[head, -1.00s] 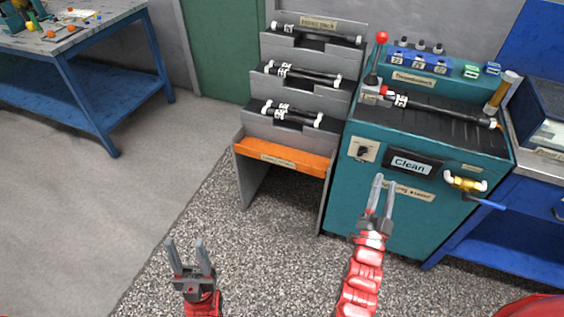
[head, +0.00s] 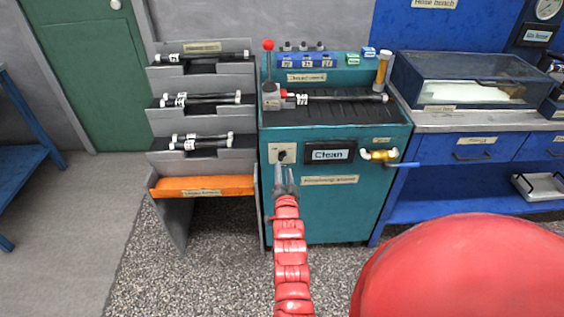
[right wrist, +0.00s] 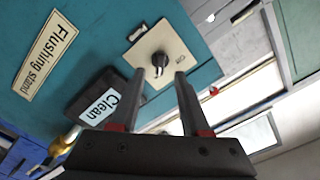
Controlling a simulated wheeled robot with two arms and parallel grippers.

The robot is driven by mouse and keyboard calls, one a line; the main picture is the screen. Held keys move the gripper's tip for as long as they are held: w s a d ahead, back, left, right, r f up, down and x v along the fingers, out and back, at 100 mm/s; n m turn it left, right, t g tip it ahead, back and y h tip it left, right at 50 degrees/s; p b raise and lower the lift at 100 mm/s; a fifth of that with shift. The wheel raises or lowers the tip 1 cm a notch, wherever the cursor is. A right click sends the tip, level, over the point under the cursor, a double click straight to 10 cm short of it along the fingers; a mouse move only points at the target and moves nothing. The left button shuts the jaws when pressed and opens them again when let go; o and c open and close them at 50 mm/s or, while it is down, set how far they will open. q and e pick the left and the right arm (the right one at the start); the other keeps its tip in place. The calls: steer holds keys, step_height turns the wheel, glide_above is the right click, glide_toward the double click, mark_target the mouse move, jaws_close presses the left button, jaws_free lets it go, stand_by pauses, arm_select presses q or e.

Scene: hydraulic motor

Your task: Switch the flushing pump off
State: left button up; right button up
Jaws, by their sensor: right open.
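The flushing stand (head: 375,215) is a teal cabinet in the middle of the head view. My left gripper is not in view.
A yellow valve with a blue handle (head: 382,156) sticks out at the panel's right. A hose (head: 340,98) lies on the stand's top. A grey rack (head: 205,165) with several hoses stands left. A blue bench (head: 440,150) stands right. My red arm part fills the lower right.

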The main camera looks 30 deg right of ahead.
mark_target(283, 160)
steer(key=shift+x, duration=2.6)
jaws_close()
